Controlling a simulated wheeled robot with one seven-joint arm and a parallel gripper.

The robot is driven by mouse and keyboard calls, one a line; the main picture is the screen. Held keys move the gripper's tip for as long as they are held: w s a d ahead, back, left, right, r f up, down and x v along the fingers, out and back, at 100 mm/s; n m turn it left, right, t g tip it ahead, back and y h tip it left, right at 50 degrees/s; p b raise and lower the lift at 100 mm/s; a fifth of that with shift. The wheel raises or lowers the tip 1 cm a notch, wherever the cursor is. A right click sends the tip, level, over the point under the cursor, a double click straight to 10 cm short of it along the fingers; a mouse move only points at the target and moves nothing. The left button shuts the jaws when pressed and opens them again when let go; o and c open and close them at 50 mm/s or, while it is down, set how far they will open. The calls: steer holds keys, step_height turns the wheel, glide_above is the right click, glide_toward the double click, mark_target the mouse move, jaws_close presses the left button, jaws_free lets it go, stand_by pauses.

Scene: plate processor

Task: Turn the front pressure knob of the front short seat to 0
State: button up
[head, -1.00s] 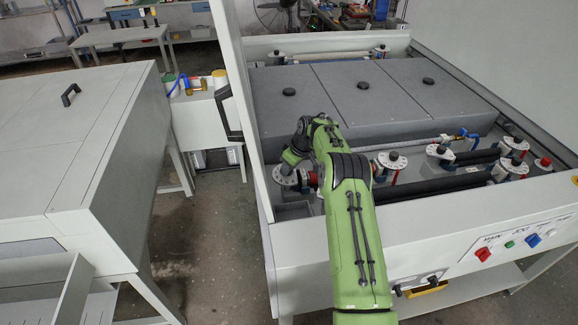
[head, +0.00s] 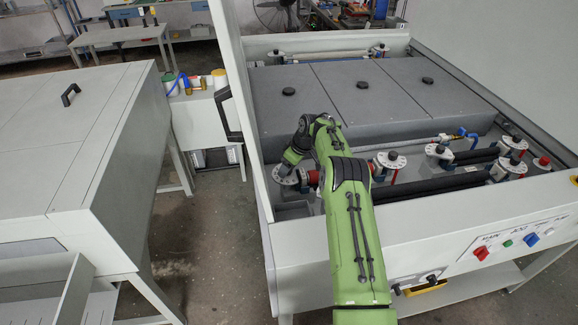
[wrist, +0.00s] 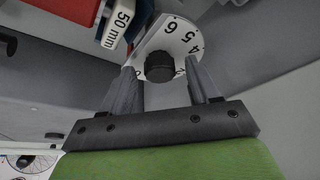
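The pressure knob is a black round knob (wrist: 160,67) on a white numbered dial (wrist: 172,40). In the wrist view the numbers 4, 5 and 6 are readable on the dial's upper right. My gripper (wrist: 161,72) is open, with one finger on each side of the black knob and a visible gap to it on both sides. The head view shows the dial (head: 287,182) at the near left corner of the machine, under the end of my green arm. My gripper hides the knob there. A "50 mm" label (wrist: 118,24) is beside the dial.
More white dials with black knobs stand to the right (head: 391,160) and farther right (head: 513,145). Grey covers (head: 365,95) lie behind. The machine's upright panel (head: 238,90) is close on the left. The front panel carries a red switch (head: 481,253).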

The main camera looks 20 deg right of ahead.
steer(key=v, duration=1.5)
steer(key=shift+r, duration=0.35)
